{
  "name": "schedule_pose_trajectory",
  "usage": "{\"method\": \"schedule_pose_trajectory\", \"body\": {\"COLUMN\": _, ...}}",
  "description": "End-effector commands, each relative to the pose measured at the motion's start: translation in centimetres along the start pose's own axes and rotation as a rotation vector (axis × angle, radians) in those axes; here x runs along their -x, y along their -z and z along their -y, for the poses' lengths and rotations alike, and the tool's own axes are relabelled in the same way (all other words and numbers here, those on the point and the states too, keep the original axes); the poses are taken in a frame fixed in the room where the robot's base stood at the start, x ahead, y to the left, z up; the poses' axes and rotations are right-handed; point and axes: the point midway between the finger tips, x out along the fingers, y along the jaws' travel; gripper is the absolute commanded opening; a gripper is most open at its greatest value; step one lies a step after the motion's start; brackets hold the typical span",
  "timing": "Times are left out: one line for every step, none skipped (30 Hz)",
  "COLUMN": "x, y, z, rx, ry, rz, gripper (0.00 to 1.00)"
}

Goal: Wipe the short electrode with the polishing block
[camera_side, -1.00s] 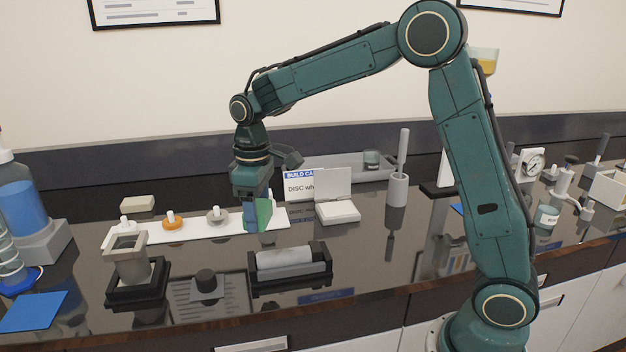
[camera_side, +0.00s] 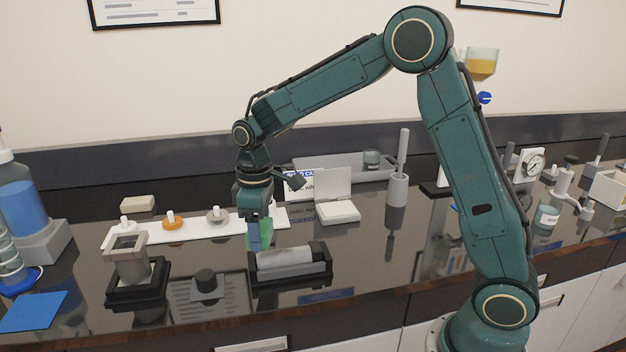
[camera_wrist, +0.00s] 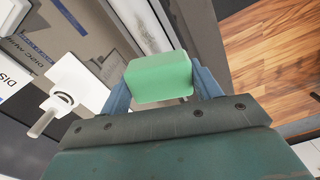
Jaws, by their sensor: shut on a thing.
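My gripper (camera_side: 259,236) is shut on a green polishing block (camera_side: 267,234), pointing down. The block also shows in the wrist view (camera_wrist: 158,76), between the two blue-grey fingers. It is just behind and above the left end of a black cradle (camera_side: 320,270) that holds a pale grey cylinder (camera_side: 285,257). I cannot tell whether the block touches it. No label shows which part is the short electrode. A white tray (camera_side: 150,237) behind holds a white knobbed piece (camera_side: 125,222), an orange one (camera_side: 170,219) and a grey one (camera_side: 217,215).
A grey cup (camera_side: 128,265) stands on a black base to the left, with a dark knob (camera_side: 206,281) on a plate between it and the cradle. A white box (camera_side: 338,212) and a pestle-like rod in a holder (camera_side: 397,185) stand right. A blue mat (camera_side: 34,311) lies front left.

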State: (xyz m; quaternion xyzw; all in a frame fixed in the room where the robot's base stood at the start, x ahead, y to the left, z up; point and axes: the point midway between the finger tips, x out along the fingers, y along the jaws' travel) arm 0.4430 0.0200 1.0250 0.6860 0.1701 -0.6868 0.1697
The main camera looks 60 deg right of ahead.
Motion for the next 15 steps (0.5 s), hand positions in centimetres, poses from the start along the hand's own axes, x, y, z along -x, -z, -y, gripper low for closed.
{"method": "schedule_pose_trajectory", "body": {"x": -0.5, "y": 0.0, "z": 0.0, "rx": 0.000, "ry": 0.000, "rz": 0.001, "gripper": 0.45}}
{"method": "schedule_pose_trajectory", "body": {"x": -0.8, "y": 0.0, "z": 0.0, "rx": 0.000, "ry": 0.000, "rz": 0.001, "gripper": 0.45}}
{"method": "schedule_pose_trajectory", "body": {"x": -1.1, "y": 0.0, "z": 0.0, "rx": 0.000, "ry": 0.000, "rz": 0.001, "gripper": 0.45}}
{"method": "schedule_pose_trajectory", "body": {"x": -1.4, "y": 0.0, "z": 0.0, "rx": 0.000, "ry": 0.000, "rz": 0.001, "gripper": 0.45}}
{"method": "schedule_pose_trajectory", "body": {"x": -1.7, "y": 0.0, "z": 0.0, "rx": 0.000, "ry": 0.000, "rz": 0.001, "gripper": 0.45}}
{"method": "schedule_pose_trajectory", "body": {"x": -2.1, "y": 0.0, "z": 0.0, "rx": 0.000, "ry": 0.001, "rz": 0.002, "gripper": 0.45}}
{"method": "schedule_pose_trajectory", "body": {"x": -2.3, "y": 0.0, "z": 0.0, "rx": 0.000, "ry": 0.001, "rz": 0.002, "gripper": 0.45}}
{"method": "schedule_pose_trajectory", "body": {"x": -2.8, "y": 0.0, "z": 0.0, "rx": 0.000, "ry": 0.001, "rz": 0.002, "gripper": 0.45}}
{"method": "schedule_pose_trajectory", "body": {"x": -3.5, "y": 0.0, "z": 0.0, "rx": 0.000, "ry": 0.001, "rz": 0.003, "gripper": 0.45}}
{"method": "schedule_pose_trajectory", "body": {"x": -3.8, "y": -0.2, "z": -0.1, "rx": -0.001, "ry": 0.001, "rz": 0.002, "gripper": 0.45}}
{"method": "schedule_pose_trajectory", "body": {"x": -3.5, "y": -0.5, "z": -0.2, "rx": -0.002, "ry": -0.001, "rz": -0.001, "gripper": 0.41}}
{"method": "schedule_pose_trajectory", "body": {"x": -3.6, "y": -0.9, "z": -0.3, "rx": -0.002, "ry": 0.000, "rz": 0.000, "gripper": 0.42}}
{"method": "schedule_pose_trajectory", "body": {"x": -3.7, "y": -1.2, "z": -0.5, "rx": -0.003, "ry": 0.000, "rz": 0.000, "gripper": 0.42}}
{"method": "schedule_pose_trajectory", "body": {"x": -3.6, "y": -1.4, "z": -0.5, "rx": -0.003, "ry": 0.000, "rz": 0.000, "gripper": 0.42}}
{"method": "schedule_pose_trajectory", "body": {"x": -3.7, "y": -1.8, "z": -0.6, "rx": -0.003, "ry": 0.000, "rz": 0.001, "gripper": 0.42}}
